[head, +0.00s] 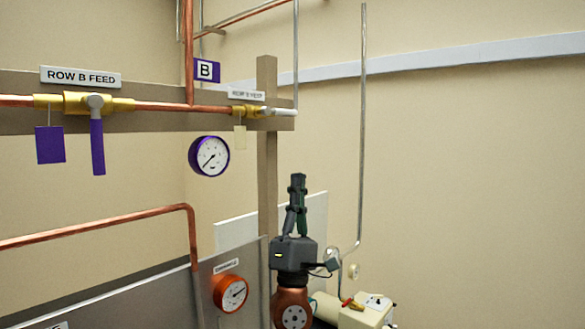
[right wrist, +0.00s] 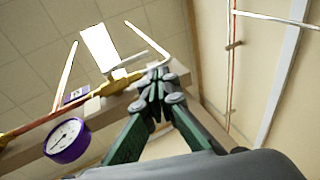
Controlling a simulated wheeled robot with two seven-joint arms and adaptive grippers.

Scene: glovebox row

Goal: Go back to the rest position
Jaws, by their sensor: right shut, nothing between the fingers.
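My right gripper (head: 298,178) points straight up in front of the wooden post, below the right end of the pipe board. Its fingers are shut with nothing between them. In the right wrist view the closed fingertips (right wrist: 158,75) show against the board, and the gripper holds nothing. The purple lever (head: 98,147) of the ROW B FEED valve (head: 88,103) hangs straight down across the pipe. My left gripper is in neither view.
A purple-rimmed gauge (head: 209,156) hangs below the board, left of the wooden post (head: 267,160). An orange gauge (head: 231,293) sits on the grey panel at lower left. A cream pump-like unit (head: 368,310) stands at lower right. The wall area at right is open.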

